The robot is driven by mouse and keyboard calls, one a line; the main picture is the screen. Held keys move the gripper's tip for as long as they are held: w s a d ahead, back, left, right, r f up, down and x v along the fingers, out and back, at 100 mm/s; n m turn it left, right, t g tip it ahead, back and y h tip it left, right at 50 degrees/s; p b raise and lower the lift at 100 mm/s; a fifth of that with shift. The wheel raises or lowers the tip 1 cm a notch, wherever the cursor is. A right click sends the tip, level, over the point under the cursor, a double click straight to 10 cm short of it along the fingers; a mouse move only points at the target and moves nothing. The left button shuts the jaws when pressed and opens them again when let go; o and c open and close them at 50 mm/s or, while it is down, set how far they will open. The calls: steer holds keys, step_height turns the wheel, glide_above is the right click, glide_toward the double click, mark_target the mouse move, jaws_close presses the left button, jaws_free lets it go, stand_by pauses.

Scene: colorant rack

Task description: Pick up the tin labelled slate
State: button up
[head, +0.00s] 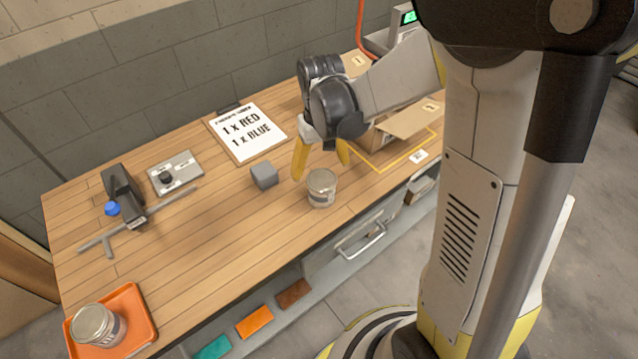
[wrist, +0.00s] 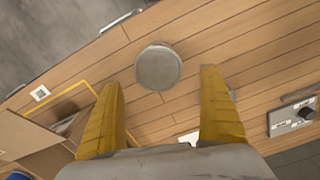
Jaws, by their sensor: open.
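A grey metal tin (head: 321,188) with a pale label stands upright near the front edge of the wooden bench. Its label is too small to read. Its round lid shows in the wrist view (wrist: 158,67), ahead of and between my fingers. My gripper (head: 322,166) is open, with its yellow fingers just behind and above this tin and apart from it. Another tin (head: 97,325) with a label stands in the orange tray (head: 148,322) at the front left; that label is not readable either.
A grey cube (head: 264,175) sits left of the nearer tin. A sign reading 1 x RED, 1 x BLUE (head: 247,133) lies behind it. An open cardboard box (head: 405,122) is to the right. A clamp-like tool (head: 125,197) lies at left. The bench between tray and cube is clear.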

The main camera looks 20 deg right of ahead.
mark_target(322, 179)
steer(key=f+b, duration=0.1)
steer(key=f, duration=0.2)
steer(key=f+b, duration=0.2)
steer(key=f, duration=0.2)
steer(key=shift+s+d+f, duration=0.1)
steer(key=shift+s+f, duration=0.1)
steer(key=shift+r, duration=0.1)
steer(key=c, duration=1.5)
